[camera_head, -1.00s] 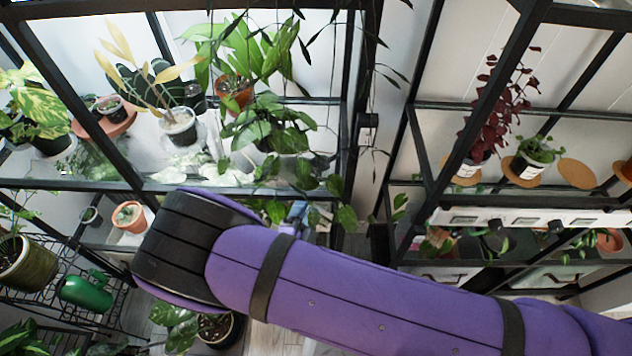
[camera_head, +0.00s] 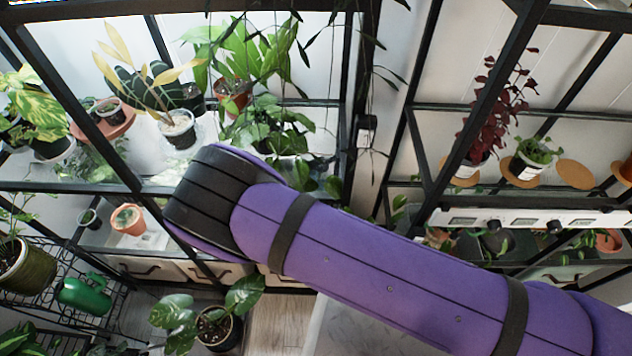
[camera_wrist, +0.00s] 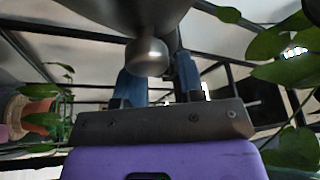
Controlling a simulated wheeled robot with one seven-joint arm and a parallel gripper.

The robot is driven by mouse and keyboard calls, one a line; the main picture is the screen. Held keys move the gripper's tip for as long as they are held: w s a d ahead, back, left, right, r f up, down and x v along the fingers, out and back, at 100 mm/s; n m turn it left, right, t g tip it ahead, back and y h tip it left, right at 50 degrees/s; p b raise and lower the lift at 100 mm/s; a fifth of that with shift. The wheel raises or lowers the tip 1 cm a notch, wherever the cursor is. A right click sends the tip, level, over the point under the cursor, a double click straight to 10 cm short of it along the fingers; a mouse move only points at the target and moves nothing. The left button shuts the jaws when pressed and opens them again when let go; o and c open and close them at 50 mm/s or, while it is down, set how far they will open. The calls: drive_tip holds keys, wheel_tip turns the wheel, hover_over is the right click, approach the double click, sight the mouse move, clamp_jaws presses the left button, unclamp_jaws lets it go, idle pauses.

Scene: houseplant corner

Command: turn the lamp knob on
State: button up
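In the wrist view, a rounded, shiny metal knob-like piece (camera_wrist: 147,57) hangs below a grey, smooth body (camera_wrist: 125,12); they look like the lamp knob and lamp, though I cannot be sure. My gripper (camera_wrist: 160,68) has two blue fingers standing apart with a gap between them. The metal piece overlaps the left finger in the picture, and the right finger is to its right. The upper finger ends are partly hidden, and I cannot tell whether they touch it. In the head view my purple arm hides the gripper.
A white panel with black knobs (camera_head: 527,218) crosses the right-hand rack. Black-framed shelves hold many potted plants. A green watering can (camera_head: 84,294) is at lower left. A leafy plant in a dark pot (camera_head: 219,328) stands low in front. Leaves (camera_wrist: 290,60) are close at right in the wrist view.

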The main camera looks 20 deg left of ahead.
clamp_jaws()
drive_tip(key=shift+m, duration=0.3)
drive_tip(key=shift+a+r+m+g+h, duration=0.1)
drive_tip(key=shift+m+g+h, duration=0.45)
drive_tip(key=shift+m, duration=1.55)
drive_tip(key=shift+m+g+h, duration=0.1)
drive_tip(key=shift+m+g, duration=0.85)
drive_tip(key=shift+m, duration=1.15)
drive_tip(key=shift+y, duration=0.25)
